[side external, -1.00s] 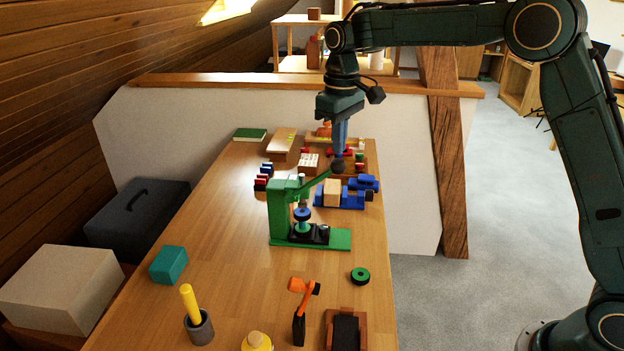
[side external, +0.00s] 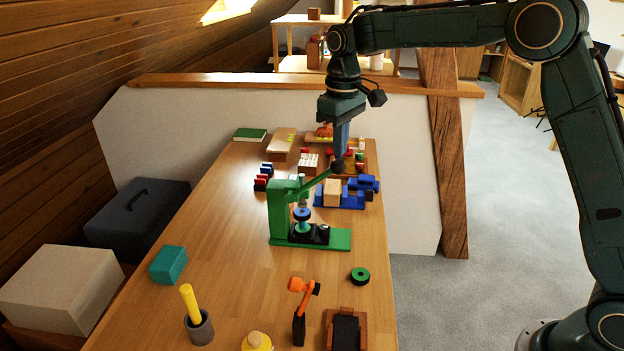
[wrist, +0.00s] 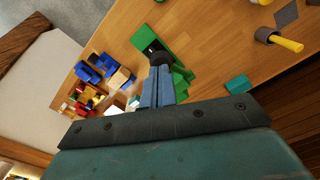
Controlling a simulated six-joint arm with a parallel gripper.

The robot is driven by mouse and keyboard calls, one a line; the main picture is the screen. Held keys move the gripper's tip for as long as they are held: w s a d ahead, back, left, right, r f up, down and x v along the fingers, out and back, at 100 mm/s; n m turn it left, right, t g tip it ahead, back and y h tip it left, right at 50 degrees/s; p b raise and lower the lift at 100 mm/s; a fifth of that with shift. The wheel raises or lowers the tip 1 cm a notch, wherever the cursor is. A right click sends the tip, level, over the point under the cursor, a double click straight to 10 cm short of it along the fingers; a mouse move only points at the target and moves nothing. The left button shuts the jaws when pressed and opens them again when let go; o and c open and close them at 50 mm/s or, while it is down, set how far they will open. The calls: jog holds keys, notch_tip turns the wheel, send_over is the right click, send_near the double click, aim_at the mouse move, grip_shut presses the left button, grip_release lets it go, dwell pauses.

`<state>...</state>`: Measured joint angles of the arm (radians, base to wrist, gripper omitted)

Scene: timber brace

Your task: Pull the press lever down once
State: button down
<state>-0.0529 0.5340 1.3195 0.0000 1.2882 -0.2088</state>
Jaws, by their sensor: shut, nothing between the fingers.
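The green press (side external: 282,215) stands on the wooden table with its lever (side external: 314,184) slanting up to the right. The lever ends in a dark ball knob (side external: 338,167). A blue disc-shaped part (side external: 302,214) sits under the press arm, above a black block on the green base. My gripper (side external: 340,153) points down with its blue fingers shut, right above the knob and touching or nearly touching it. In the wrist view the shut fingertips (wrist: 158,72) meet the dark knob (wrist: 161,58), with the green press (wrist: 146,38) beyond. Any small gap is hidden.
A blue vise-like fixture with a wooden block (side external: 331,192) stands just behind the press. Coloured blocks and trays fill the back of the table. A green ring (side external: 360,275) and an orange-headed tool (side external: 302,300) lie in front.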

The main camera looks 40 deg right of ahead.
jog(key=shift+s+d+f, duration=0.2)
jog(key=shift+f, duration=0.2)
jog(key=shift+s+d+f, duration=0.15)
jog(key=shift+d+f, duration=0.05)
jog(key=shift+f, duration=0.2)
dwell(0.4)
jog(key=shift+s+d+f, duration=0.1)
jog(key=shift+s+f, duration=0.05)
jog(key=shift+f, duration=0.15)
jog(key=shift+s+d+f, duration=0.2)
jog(key=shift+f, duration=0.4)
dwell(0.3)
jog(key=shift+s+d+f, duration=0.1)
jog(key=shift+f, duration=0.3)
dwell(0.4)
